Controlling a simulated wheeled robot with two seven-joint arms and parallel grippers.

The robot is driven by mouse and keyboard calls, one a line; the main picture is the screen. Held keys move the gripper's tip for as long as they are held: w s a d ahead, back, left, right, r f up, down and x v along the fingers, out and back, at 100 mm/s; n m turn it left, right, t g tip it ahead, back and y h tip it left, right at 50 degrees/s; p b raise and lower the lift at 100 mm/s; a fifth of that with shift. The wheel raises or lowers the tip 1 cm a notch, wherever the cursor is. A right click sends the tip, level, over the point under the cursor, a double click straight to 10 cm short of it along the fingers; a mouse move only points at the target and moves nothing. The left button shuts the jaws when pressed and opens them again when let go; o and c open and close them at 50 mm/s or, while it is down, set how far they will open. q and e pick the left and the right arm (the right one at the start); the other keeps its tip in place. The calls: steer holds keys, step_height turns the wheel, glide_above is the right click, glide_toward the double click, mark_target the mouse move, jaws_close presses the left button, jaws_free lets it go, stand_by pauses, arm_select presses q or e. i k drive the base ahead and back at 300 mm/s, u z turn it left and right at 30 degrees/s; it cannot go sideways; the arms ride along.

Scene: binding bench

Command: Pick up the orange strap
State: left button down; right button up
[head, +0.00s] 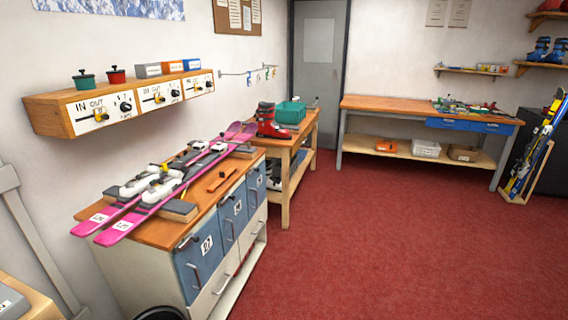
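A thin orange strip (221,181), which looks like the orange strap, lies flat on the wooden top of the binding bench (161,232). It is to the right of a pair of pink skis (128,222) and near the bench's right-hand edge. The skis lie across the bench on dark supports, with white and black bindings on them. Neither of my grippers is in view, so I cannot see what they hold.
Blue drawers (200,257) with handles front the bench. A wall shelf (52,118) with control boxes hangs above. A second bench (299,140) carries a red ski boot (268,122) and a green crate (291,112). The red carpet (380,235) to the right is clear.

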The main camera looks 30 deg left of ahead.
mark_target(222, 175)
steer(key=u, duration=0.2)
steer(key=i, duration=1.6)
steer(key=u, duration=1.65)
steer(key=i, duration=1.15)
steer(key=u, duration=0.85)
